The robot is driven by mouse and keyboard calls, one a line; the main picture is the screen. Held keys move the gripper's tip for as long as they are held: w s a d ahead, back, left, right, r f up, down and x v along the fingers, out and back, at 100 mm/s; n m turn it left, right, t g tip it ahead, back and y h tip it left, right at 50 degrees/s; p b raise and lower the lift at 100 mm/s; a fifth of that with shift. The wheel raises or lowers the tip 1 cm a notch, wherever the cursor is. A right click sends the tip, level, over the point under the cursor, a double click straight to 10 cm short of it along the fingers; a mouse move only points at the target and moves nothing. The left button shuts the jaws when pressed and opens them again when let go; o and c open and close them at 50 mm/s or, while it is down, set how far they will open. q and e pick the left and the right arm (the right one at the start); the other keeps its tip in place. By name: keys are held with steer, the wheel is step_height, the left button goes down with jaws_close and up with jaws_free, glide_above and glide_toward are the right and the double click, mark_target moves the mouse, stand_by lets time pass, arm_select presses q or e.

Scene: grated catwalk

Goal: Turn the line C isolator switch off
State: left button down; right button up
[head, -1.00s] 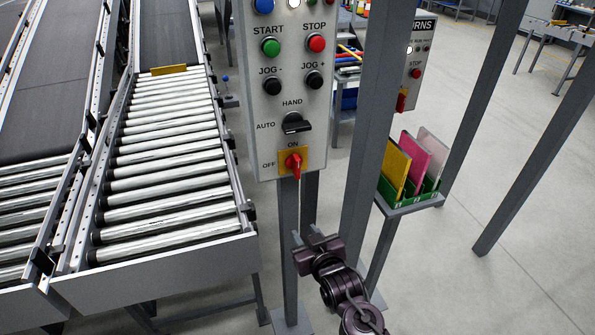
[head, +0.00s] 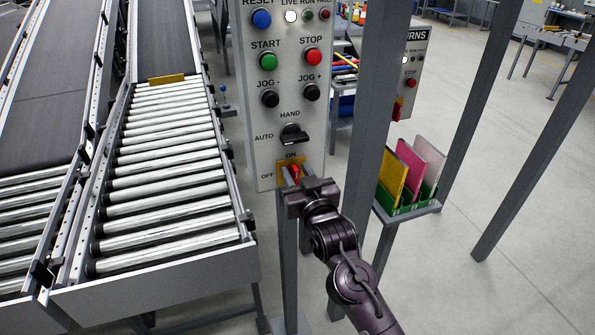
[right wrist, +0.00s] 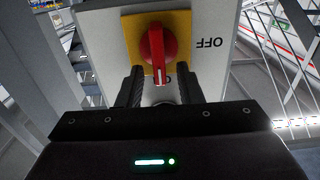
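The isolator switch is a red rotary knob (right wrist: 157,50) on a yellow plate (right wrist: 185,32), low on a grey control panel. It also shows, partly covered by my gripper, in the head view (head: 294,171). In the upside-down right wrist view, the knob's white mark points away from the OFF side, toward the partly hidden ON label. My right gripper (right wrist: 159,88) is open, its dark fingers on either side of the knob's near end, with gaps showing. I cannot tell how deep the fingers reach. No line C label is readable. My left gripper is not in view.
Above the switch are a black HAND/AUTO selector (head: 291,134) and several push buttons. A roller conveyor (head: 165,165) stands at left. A grey post (head: 365,120) rises close to the right of the panel. A green rack with coloured boards (head: 407,190) is further right.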

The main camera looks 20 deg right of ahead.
steer(key=shift+c, duration=0.3)
jaws_close()
